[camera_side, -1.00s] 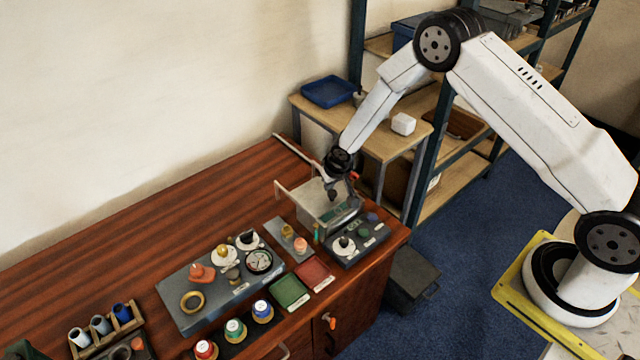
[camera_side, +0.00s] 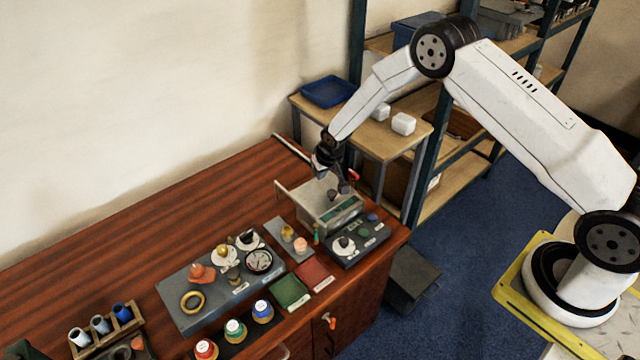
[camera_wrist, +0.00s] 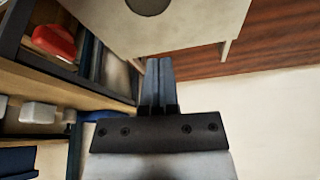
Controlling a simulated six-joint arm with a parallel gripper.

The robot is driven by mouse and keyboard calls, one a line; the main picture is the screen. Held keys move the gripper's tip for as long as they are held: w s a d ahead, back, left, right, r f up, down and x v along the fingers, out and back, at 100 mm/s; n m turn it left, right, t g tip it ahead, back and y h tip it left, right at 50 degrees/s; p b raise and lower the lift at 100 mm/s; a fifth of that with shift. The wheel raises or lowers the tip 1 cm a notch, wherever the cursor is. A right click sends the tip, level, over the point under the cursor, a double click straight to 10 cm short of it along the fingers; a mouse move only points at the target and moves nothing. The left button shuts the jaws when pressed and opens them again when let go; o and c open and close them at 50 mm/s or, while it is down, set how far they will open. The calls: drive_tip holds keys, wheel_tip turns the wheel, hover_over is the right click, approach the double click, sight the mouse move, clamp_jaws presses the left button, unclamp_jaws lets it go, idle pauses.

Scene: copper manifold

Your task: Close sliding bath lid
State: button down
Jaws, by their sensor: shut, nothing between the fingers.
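The bath (camera_side: 346,213) is a grey box with a pale flat top at the right end of the wooden bench. A small dark round knob (camera_side: 332,194) stands on that top, which I take to be the lid; how far it covers the bath is unclear.
A grey tray of fittings (camera_side: 200,310) and green and red mats (camera_side: 313,274) lie left. A wooden side table (camera_side: 385,140) with white blocks is behind. The bench's back left is clear.

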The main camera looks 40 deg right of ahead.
sight(317, 191)
drive_tip(key=v, duration=0.9)
drive_tip(key=shift+s+r, duration=0.15)
drive_tip(key=shift+r, duration=0.2)
drive_tip(key=shift+s+d+f+n+t+y, duration=0.15)
drive_tip(key=shift+s+f+n+t, duration=0.15)
drive_tip(key=shift+f+n+t, duration=0.2)
drive_tip(key=shift+s+d+f+n+t+y, duration=0.15)
drive_tip(key=shift+s+f+n+t, duration=0.15)
drive_tip(key=shift+f+n+t, duration=0.25)
drive_tip(key=shift+s+a+f+n+t+y, duration=0.1)
drive_tip(key=shift+s+a+n+t+y, duration=0.15)
drive_tip(key=shift+s+t, duration=0.25)
drive_tip(key=shift+s+a+n+t+y, duration=0.2)
drive_tip(key=shift+s+n+t+y, duration=0.25)
drive_tip(key=shift+s+n+t, duration=0.1)
drive_tip(key=shift+w+f, duration=0.1)
drive_tip(key=shift+f, duration=0.05)
drive_tip(key=shift+x, duration=4.9)
drive_tip(key=shift+s+d+f, duration=0.15)
drive_tip(key=shift+s, duration=0.8)
drive_tip(key=shift+s+d+f, duration=0.1)
drive_tip(key=shift+s+d, duration=0.05)
drive_tip(key=shift+s, duration=0.8)
